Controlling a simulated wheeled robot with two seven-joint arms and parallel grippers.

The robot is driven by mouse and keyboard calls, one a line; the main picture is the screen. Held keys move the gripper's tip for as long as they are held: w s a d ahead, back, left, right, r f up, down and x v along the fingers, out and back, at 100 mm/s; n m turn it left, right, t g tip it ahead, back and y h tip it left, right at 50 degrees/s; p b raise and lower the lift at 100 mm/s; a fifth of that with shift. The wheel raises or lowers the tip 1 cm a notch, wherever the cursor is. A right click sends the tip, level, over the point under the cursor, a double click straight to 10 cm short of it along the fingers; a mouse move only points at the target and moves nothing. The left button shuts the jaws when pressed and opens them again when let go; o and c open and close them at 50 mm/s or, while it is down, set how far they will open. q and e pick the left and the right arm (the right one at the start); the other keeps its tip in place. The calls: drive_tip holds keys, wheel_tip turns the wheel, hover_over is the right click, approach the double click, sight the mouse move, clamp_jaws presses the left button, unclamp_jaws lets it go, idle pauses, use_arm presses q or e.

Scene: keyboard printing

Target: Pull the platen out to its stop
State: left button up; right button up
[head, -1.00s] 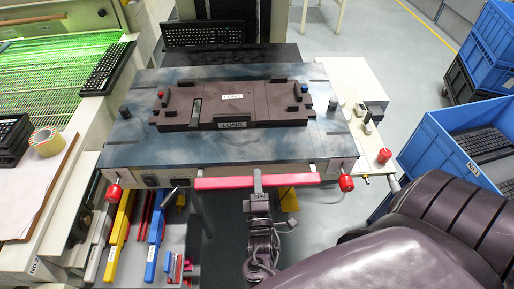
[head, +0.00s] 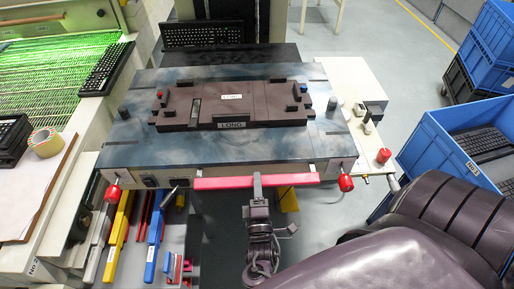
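The platen (head: 290,145) is a blue-grey plate on the machine in the middle of the head view. It carries a dark brown fixture (head: 275,95) labelled LONG. A red handle bar (head: 222,183) runs along the platen's front edge. My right gripper (head: 257,182) is at the middle of this bar, with one finger lying over it and the arm reaching in from below. It appears closed on the bar; the other finger is hidden. My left gripper is out of view.
Red knobs sit at the front left (head: 113,193) and front right (head: 346,182) corners. A keyboard (head: 203,34) lies behind the platen. A tool tray (head: 165,250) is below left. A blue crate (head: 440,140) with keyboards stands at right. Floor shows below the handle.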

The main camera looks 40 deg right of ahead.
drive_tip(key=b+v, duration=0.1)
drive_tip(key=v, duration=0.6)
drive_tip(key=shift+w, duration=0.1)
drive_tip(key=s+a+f+m+g+y, duration=0.1)
drive_tip(key=s+f+m+g+y, duration=0.2)
drive_tip(key=f, duration=1)
drive_tip(key=s+a+f+g+y, duration=0.1)
drive_tip(key=f+g+y, duration=0.3)
drive_tip(key=f, duration=0.8)
drive_tip(key=s+d+f+m+g+y, duration=0.1)
drive_tip(key=s+f+m+g, duration=0.2)
drive_tip(key=s+f, duration=0.5)
drive_tip(key=s+d+f+m+g+y, duration=0.1)
drive_tip(key=s+f+g, duration=0.5)
drive_tip(key=s, duration=0.7)
wheel_tip(320, 180, down, 3)
drive_tip(key=shift+s+d+r+m+y, duration=0.15)
drive_tip(key=shift+s+d+m+y, duration=0.2)
drive_tip(key=shift+m+y, duration=0.65)
drive_tip(key=shift+w, duration=0.1)
